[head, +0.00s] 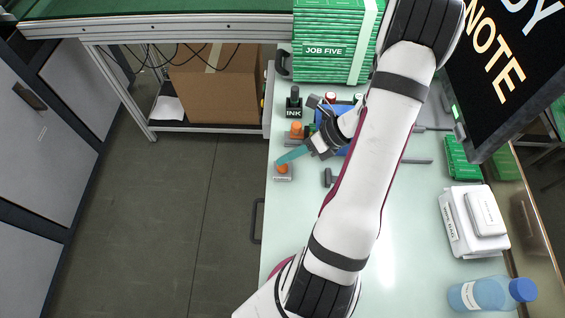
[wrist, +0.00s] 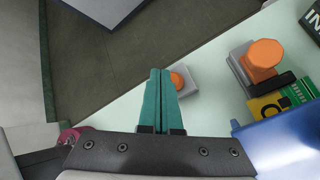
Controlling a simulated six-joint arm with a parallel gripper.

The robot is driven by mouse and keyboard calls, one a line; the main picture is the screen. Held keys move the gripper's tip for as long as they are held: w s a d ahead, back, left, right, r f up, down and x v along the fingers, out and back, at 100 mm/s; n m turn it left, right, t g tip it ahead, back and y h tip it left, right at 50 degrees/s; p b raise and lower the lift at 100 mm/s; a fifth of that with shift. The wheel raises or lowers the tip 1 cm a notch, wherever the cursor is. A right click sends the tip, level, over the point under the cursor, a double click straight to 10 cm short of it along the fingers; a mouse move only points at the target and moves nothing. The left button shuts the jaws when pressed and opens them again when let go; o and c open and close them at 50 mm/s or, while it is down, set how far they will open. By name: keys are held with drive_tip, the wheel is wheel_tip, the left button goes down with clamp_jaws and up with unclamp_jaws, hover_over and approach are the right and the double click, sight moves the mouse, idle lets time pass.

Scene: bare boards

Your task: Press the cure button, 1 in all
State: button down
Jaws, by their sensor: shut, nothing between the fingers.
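My gripper (head: 280,160) has teal fingers, shut with nothing between them, and points to the left in the head view. An orange button on a grey base (head: 282,169) is right by the fingertips, near the table's left edge. In the wrist view the fingers (wrist: 160,74) partly hide this small orange button (wrist: 177,80); contact cannot be told. A second, larger orange button (head: 296,128) stands farther back; in the wrist view it is at the right (wrist: 264,55). No label naming the cure button is readable.
An ink bottle (head: 293,103) stands behind the buttons. A blue tray (wrist: 285,145) and a green-yellow board (wrist: 268,108) lie close by my gripper. Green boxes (head: 325,65) are stacked at the back. The screen (head: 510,70) overhangs the right side. The floor drops away left.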

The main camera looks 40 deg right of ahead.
sight(287, 167)
drive_tip(key=shift+f, duration=0.4)
drive_tip(key=shift+f, duration=0.5)
idle(0.5)
drive_tip(key=shift+r, duration=0.95)
wheel_tip(287, 167, up, 5)
idle(0.5)
idle(0.5)
